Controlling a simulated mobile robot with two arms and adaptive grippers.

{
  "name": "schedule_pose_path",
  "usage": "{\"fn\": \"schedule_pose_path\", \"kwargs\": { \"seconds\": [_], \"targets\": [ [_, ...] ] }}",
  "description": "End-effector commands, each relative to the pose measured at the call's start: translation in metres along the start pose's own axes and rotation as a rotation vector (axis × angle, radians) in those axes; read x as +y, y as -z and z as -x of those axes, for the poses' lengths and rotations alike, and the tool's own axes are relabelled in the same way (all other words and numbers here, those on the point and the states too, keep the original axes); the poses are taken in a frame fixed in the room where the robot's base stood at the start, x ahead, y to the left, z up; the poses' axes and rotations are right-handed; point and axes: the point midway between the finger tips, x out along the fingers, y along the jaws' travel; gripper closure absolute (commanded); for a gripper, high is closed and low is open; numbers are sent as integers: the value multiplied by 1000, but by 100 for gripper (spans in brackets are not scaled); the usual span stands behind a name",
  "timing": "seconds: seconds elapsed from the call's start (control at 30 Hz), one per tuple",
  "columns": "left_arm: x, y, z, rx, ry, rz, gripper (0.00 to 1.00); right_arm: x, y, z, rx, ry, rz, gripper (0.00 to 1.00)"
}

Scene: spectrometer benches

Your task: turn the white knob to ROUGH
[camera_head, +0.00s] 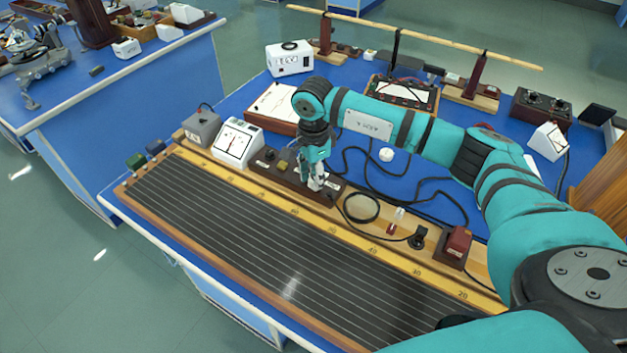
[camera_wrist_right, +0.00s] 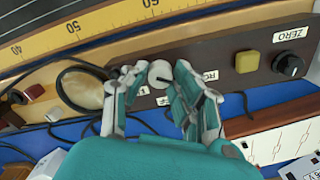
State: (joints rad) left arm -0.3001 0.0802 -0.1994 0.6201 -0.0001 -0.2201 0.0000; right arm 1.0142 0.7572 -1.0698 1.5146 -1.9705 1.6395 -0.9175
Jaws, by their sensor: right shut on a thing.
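The white knob (camera_wrist_right: 160,73) sits on a dark brown control box (camera_head: 298,191), whose face also shows in the right wrist view (camera_wrist_right: 222,58). My right gripper (camera_head: 316,185) reaches down to the right part of this box. In the wrist view, its fingers (camera_wrist_right: 161,80) are closed around the white knob, one on each side. A white label starting with "RO" (camera_wrist_right: 210,76) is partly covered by the right finger. Another label (camera_wrist_right: 143,91) is mostly hidden by the left finger. I cannot tell which way the knob points. My left gripper is not in view.
The box also carries a yellow button (camera_wrist_right: 246,61) and a black knob (camera_wrist_right: 290,65) by a ZERO label. A white meter (camera_head: 236,142) stands left of the box. A long wire board (camera_head: 250,245) lies in front.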

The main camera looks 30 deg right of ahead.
Motion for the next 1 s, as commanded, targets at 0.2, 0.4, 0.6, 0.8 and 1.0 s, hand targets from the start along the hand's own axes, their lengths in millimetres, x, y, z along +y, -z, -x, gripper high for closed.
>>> {"fn": "schedule_pose_path", "kwargs": {
  "seconds": [0.2, 0.4, 0.6, 0.8, 1.0],
  "targets": [
    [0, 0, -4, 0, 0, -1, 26, -1, 0, 1, -1, 2, 31, 100],
    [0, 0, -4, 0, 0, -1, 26, -1, 0, 1, -1, 2, 36, 100],
    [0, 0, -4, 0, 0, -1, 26, -1, 0, 1, -1, 3, 35, 71],
    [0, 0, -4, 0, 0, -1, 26, 0, 0, 1, -1, 2, 34, 51],
    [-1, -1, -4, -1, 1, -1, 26, 0, 0, 1, 0, 1, 34, 51]
  ]
}}
